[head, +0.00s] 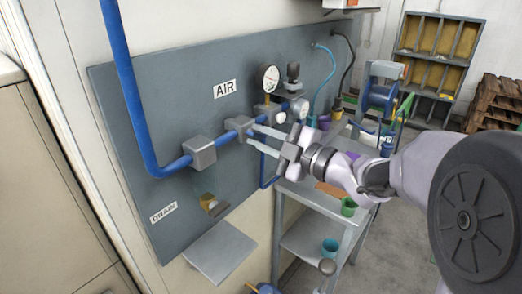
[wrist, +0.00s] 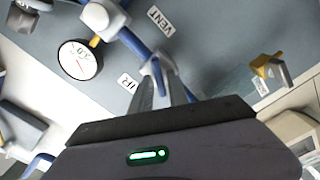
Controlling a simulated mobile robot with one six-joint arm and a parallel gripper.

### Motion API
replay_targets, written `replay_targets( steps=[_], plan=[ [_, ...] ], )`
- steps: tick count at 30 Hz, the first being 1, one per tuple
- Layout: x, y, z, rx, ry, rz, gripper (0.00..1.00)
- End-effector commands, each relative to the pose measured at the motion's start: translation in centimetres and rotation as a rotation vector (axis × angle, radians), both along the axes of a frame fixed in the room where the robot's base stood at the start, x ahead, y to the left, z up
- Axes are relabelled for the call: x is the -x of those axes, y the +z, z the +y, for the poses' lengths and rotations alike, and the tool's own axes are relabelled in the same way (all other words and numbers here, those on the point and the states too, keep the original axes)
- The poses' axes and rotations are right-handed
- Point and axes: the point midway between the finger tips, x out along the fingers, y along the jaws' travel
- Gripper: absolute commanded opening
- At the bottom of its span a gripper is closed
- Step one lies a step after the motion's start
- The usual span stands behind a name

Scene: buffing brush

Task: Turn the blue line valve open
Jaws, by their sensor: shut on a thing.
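A blue pipe (head: 140,110) runs down and then right along the grey panel (head: 115,90). The blue line valve (head: 238,126) is a grey block on this pipe, below the AIR label. My gripper (head: 252,135) reaches in from the right, with its two pale fingers at this valve and shut on it. The fingers hide the part that they hold, so I cannot tell how its handle is turned. In the wrist view my gripper (wrist: 158,75) meets the blue pipe (wrist: 135,42) in front of the panel (wrist: 215,40).
Another grey block (head: 199,151) sits on the pipe to the left. A pressure gauge (head: 268,78) stands above right of my fingers and shows in the wrist view (wrist: 80,60). A small shelf (head: 220,250) juts out below. A cart (head: 310,200) with cups stands under my arm.

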Motion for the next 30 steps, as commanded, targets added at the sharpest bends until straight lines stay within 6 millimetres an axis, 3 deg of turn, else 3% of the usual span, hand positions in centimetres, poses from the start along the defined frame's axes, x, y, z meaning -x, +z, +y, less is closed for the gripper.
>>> replay_targets(
  steps=[15, 30],
  plan=[
    [0.07, -0.63, 0.05, 0.251, 0.0, -0.322, 0.0],
    [0.09, -0.4, 0.07, 0.342, 0.001, -0.438, 0.0]
  ],
)
